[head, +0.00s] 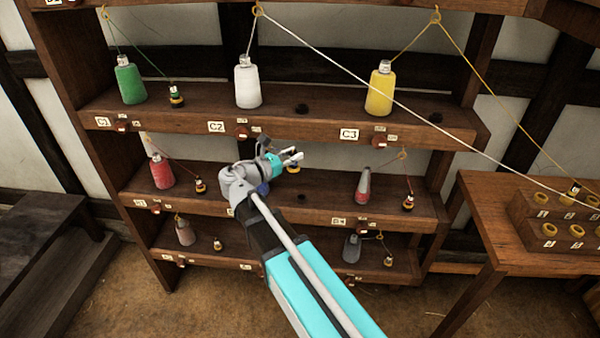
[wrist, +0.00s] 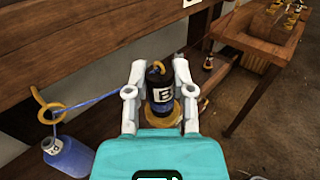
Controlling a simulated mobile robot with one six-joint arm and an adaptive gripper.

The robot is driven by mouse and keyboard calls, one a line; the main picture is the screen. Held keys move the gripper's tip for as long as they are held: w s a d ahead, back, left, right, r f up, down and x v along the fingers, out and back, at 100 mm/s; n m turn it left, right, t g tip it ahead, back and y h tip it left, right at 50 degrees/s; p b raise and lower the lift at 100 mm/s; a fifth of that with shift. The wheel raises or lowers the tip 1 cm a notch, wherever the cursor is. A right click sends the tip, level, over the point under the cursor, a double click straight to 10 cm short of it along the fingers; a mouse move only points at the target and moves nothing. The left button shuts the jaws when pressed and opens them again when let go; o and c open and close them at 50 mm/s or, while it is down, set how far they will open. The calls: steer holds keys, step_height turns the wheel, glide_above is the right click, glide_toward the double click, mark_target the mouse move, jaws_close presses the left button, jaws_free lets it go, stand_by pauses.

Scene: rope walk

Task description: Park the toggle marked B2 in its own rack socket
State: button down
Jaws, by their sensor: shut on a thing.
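My gripper (wrist: 158,88) is shut on a dark toggle (wrist: 161,88) with a yellow loop and a wide yellow collar. Its white label shows a letter that looks like B; the rest is not readable. In the head view my gripper (head: 292,157) is in front of the middle shelf, and a bit of the toggle's yellow collar (head: 293,169) shows below the fingers. A blue cord runs from the toggle through a yellow eye (wrist: 48,112) by a blue cone (wrist: 68,156). A dark socket hole (head: 301,197) shows in the middle shelf below the gripper, apart from the toggle.
The upper shelf (head: 340,127) holds green, white and yellow cones. On the middle shelf, a red cone (head: 161,172) stands left and a grey-red cone (head: 363,186) right, each with a parked toggle. A white cord crosses above right. A table (head: 480,215) with a block stands right.

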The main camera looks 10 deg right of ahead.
steer(key=shift+w+d+f, duration=0.1)
steer(key=w+d+f+b, duration=0.2)
steer(key=w+f+b, duration=0.4)
steer(key=f+b, duration=0.3)
steer(key=w+d+f+b, duration=0.2)
steer(key=w+f+b, duration=0.5)
steer(key=f+b, duration=0.1)
steer(key=shift+w+d+f+b, duration=0.15)
steer(key=shift+d+f+b, duration=0.25)
steer(key=shift+b, duration=0.1)
steer(key=shift+f, duration=0.15)
steer(key=shift+f+b, duration=2.75)
steer(key=shift+b, duration=0.15)
steer(key=shift+s, duration=0.25)
steer(key=shift+f+b, duration=0.6)
steer(key=c, duration=0.8)
jaws_free()
steer(key=shift+o, duration=0.2)
